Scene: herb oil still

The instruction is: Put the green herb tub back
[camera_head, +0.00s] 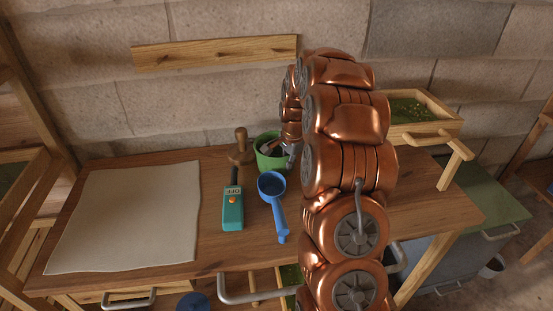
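The green herb tub (263,160) stands on the wooden workbench, near its back edge and left of my arm. My copper arm crosses the middle of the view and hides the tub's right side. My gripper (282,150) is at the tub's right rim, with grey finger parts showing at and over the rim. The arm hides most of the gripper, so I cannot tell whether the fingers are closed on the rim. The tub's contents are hard to make out.
A blue scoop (273,200), a teal device (233,207) marked OFF and a wooden tool (240,147) are close by the tub. A pale mat (125,220) covers the bench's left side. A wooden tray (427,127) with green bits stands at the back right.

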